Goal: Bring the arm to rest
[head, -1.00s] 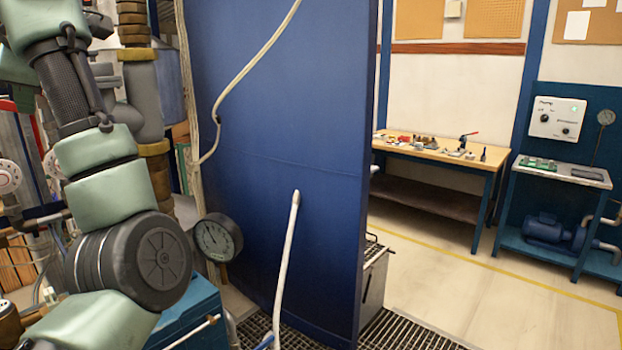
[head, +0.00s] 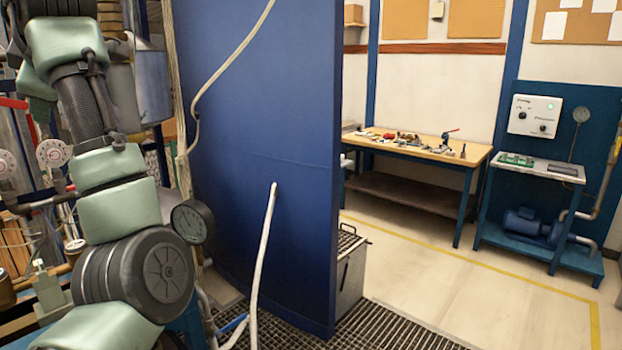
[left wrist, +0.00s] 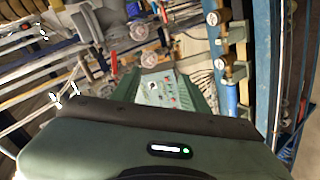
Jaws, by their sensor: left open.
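My left arm (head: 117,212) stands up along the left side of the head view, its pale green and black links in front of pipework. Its black round joint (head: 165,275) is low in the picture. The green housing of my left gripper (left wrist: 140,142) fills the bottom of the left wrist view, with a small lit indicator. The left gripper is open; its fingertips cannot be made out, and I see nothing held. My right gripper is not in view.
Pipes and a round gauge (head: 192,222) are close to the left arm. A tall blue panel (head: 265,130) stands right of it, with a pale hose (head: 264,260) in front. A workbench (head: 420,150) and pump stand (head: 545,172) are farther back. Open floor (head: 440,270) lies at right.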

